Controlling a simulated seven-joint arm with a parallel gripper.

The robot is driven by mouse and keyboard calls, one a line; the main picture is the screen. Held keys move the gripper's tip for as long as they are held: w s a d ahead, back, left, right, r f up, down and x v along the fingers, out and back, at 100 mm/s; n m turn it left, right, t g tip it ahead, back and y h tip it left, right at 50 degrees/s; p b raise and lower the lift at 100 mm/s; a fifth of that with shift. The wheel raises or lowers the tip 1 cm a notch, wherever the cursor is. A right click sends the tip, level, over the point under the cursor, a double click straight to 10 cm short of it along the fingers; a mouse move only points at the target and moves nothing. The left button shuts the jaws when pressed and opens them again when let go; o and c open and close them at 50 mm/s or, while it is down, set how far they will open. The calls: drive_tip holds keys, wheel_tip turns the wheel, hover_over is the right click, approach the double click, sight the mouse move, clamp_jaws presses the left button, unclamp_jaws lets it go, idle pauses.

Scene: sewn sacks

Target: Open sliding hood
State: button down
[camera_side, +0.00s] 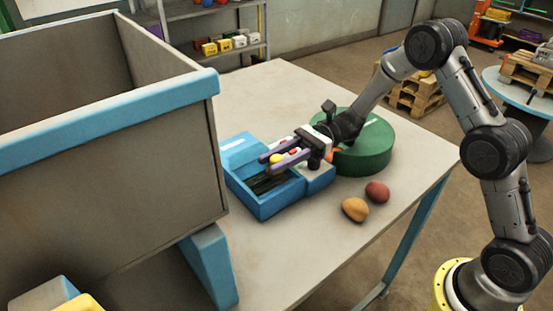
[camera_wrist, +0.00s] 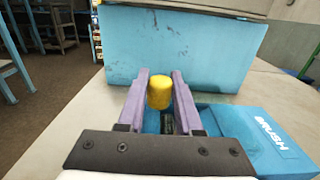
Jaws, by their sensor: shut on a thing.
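A blue box (camera_side: 265,203) with an open top and a dark inside stands on the table. A blue panel lettered "BRUSH" (camera_wrist: 265,140) is on its right in the wrist view; in the side view its white-marked top (camera_side: 236,146) is at the back. A yellow knob (camera_wrist: 159,92) stands between my purple fingers and also shows in the side view (camera_side: 277,158). My gripper (camera_wrist: 160,84) is shut on this knob, above the box. Something dark (camera_wrist: 167,123) shows below the knob. I cannot tell which blue part is the sliding hood, since my gripper hides some of the box.
A large grey bin with a blue rim (camera_side: 110,118) stands at the left, close to the box. A green round block (camera_side: 365,150) is behind my gripper. An orange oval (camera_side: 355,209) and a dark red oval (camera_side: 377,192) lie on the table (camera_side: 300,255). The front table area is clear.

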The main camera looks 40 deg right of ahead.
drive_tip(key=shift+w, duration=0.1)
idle(0.7)
drive_tip(key=w, duration=1)
drive_tip(key=c, duration=0.6)
unclamp_jaws()
drive_tip(key=d, duration=1.4)
drive_tip(key=shift+a, duration=0.1)
